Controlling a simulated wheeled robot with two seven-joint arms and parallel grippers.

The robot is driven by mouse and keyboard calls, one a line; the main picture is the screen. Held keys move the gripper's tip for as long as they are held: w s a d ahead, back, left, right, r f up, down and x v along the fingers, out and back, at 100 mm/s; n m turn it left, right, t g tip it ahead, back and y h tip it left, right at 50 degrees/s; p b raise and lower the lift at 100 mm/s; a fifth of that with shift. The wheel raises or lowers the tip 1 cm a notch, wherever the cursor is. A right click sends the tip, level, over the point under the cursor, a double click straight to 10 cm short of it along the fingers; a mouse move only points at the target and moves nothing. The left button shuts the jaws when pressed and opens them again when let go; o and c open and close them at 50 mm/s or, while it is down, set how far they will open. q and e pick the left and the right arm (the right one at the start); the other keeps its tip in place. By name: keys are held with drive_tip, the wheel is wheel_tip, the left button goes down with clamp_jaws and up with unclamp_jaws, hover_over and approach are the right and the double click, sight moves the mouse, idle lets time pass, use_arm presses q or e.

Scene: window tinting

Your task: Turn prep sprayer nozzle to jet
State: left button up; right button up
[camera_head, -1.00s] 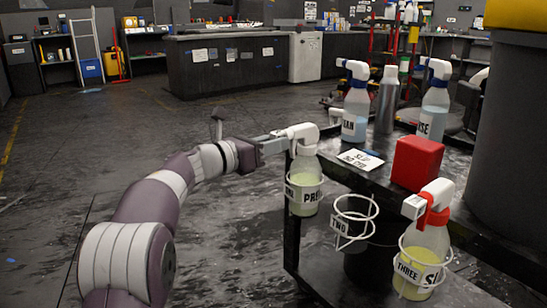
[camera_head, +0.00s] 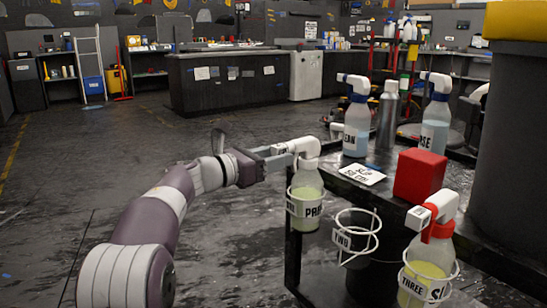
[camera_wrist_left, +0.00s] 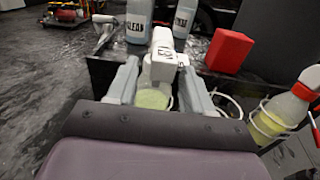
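The prep sprayer (camera_head: 307,194) is a clear bottle of pale green liquid with a white head, in a wire ring labelled one at the rack's left end. It stands upright. My left gripper (camera_head: 291,152) comes in from the left at the height of the white head. In the left wrist view its two grey fingers (camera_wrist_left: 160,82) are apart, one on each side of the white nozzle (camera_wrist_left: 165,66). Gaps seem to show beside the nozzle, so contact is unclear. The nozzle face carries dark lettering too small to read surely. My right gripper is out of view.
An empty ring labelled two (camera_head: 357,238) and a red-collared sprayer (camera_head: 428,265) in ring three are to the right. The cart top holds a red block (camera_head: 419,175), a white card (camera_head: 362,174), a metal bottle (camera_head: 388,115) and two blue sprayers. Floor at left is open.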

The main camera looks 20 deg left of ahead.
use_arm(q)
drive_tip(key=p+v, duration=0.4)
drive_tip(key=v, duration=0.8)
drive_tip(key=shift+s+a, duration=0.25)
